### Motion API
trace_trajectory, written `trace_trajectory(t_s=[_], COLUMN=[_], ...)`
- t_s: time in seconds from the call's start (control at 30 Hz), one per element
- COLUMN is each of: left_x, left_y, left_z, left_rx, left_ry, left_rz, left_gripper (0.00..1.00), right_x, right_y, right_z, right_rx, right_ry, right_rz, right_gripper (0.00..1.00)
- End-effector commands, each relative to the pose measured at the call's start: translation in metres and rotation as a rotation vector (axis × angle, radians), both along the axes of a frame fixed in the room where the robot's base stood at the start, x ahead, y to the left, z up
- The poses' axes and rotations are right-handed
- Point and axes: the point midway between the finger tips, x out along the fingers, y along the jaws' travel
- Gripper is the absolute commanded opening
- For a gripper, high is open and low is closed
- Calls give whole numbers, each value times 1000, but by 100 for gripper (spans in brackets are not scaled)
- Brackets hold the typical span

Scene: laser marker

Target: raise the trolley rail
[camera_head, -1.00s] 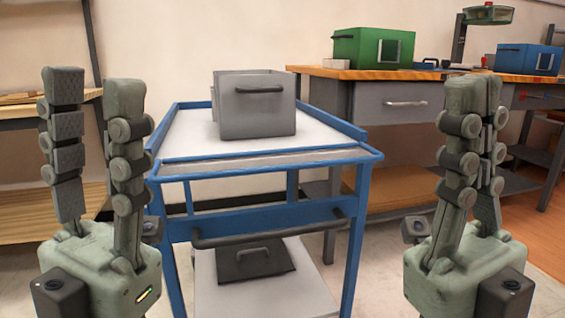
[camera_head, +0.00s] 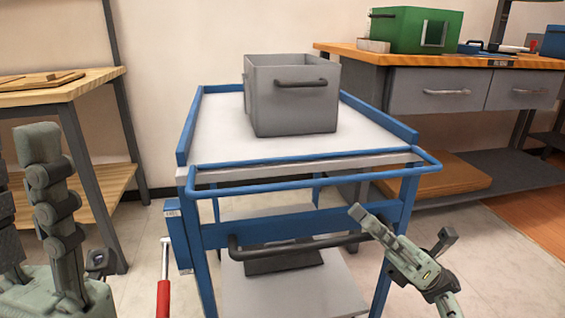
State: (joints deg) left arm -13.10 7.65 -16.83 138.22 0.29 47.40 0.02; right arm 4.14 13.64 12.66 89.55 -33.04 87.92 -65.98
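The blue trolley (camera_head: 400,215) stands in the middle with a blue rail (camera_head: 310,180) across its near top edge. A dark bar (camera_head: 290,246) runs lower across its front. I cannot tell which of these is the trolley rail that the task names. My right gripper (camera_head: 366,220) is tilted, beside the right front leg and near the dark bar's right end. Its fingers overlap from this side, so their opening and any contact are unclear. My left gripper (camera_head: 22,155) points up at the left edge, partly cut off, fingers apart and empty.
A grey open box (camera_head: 292,105) with a dark handle sits on the trolley top. A red-handled tool (camera_head: 163,298) is left of the trolley. A wooden-top table (camera_head: 60,90) is at the left. A grey drawer bench (camera_head: 440,92) with a green box (camera_head: 410,30) is behind right.

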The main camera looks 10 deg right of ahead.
Motion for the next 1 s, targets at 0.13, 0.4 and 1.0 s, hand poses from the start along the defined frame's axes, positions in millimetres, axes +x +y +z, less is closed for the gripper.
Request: trace_trajectory(t_s=[0.13, 0.4, 1.0], left_x=[0, -1, -2], left_y=[0, 1, 2], left_z=[0, 1, -1], left_rx=[-3, -7, -20], left_ry=[3, 10, 21], left_rz=[0, 0, 1], left_gripper=[36, 36, 36], right_x=[1, 6, 14], right_y=[3, 38, 83], right_z=[0, 36, 78], right_rx=[-16, -12, -12], right_ry=[-18, -18, -14], right_rz=[-20, -17, -17], right_gripper=[31, 31, 31])
